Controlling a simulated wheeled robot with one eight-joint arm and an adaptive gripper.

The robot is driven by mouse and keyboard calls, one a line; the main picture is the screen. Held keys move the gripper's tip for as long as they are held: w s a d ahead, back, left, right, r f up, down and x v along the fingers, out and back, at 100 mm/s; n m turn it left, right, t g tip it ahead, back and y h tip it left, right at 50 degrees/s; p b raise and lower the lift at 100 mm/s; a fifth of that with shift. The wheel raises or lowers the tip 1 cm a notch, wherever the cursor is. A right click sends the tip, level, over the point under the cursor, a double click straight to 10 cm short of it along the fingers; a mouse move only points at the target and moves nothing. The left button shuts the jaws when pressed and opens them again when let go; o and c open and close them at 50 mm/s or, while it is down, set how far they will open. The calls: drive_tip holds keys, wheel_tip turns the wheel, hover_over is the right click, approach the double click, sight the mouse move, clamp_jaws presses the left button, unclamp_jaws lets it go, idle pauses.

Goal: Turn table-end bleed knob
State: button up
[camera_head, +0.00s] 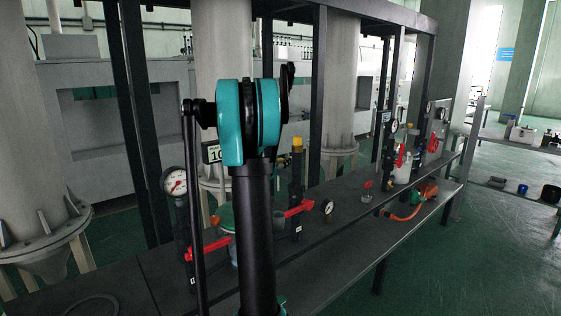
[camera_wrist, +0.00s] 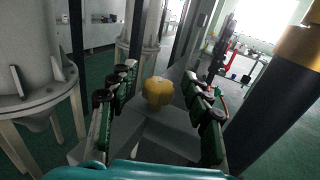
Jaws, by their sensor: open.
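In the wrist view a yellow lobed knob (camera_wrist: 158,92) sits in the middle of the picture, between the fingers of my gripper (camera_wrist: 160,76). The fingers are spread wide, with a gap on each side of the knob, and no contact shows. I cannot tell how far beyond or level with the fingertips the knob is. In the head view a yellow cap (camera_head: 297,142) tops a black upright pipe on the table; I cannot tell whether it is the same knob. My own arm stands in front of the table there, and my gripper cannot be made out.
A dark pipe with a gold collar (camera_wrist: 298,45) leans close on the right in the wrist view. Dark frame posts rise behind.

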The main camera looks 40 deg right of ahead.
drive_tip(key=shift+c, duration=0.6)
clamp_jaws()
drive_tip(key=shift+w+g, duration=0.1)
drive_tip(key=shift+g, duration=0.2)
drive_tip(key=shift+m+g+h, duration=0.6)
drive_tip(key=shift+m+g, duration=0.3)
drive_tip(key=shift+g, duration=0.1)
drive_tip(key=shift+m+g+h, duration=0.5)
drive_tip(key=shift+m+g, duration=1)
drive_tip(key=shift+g, duration=0.8)
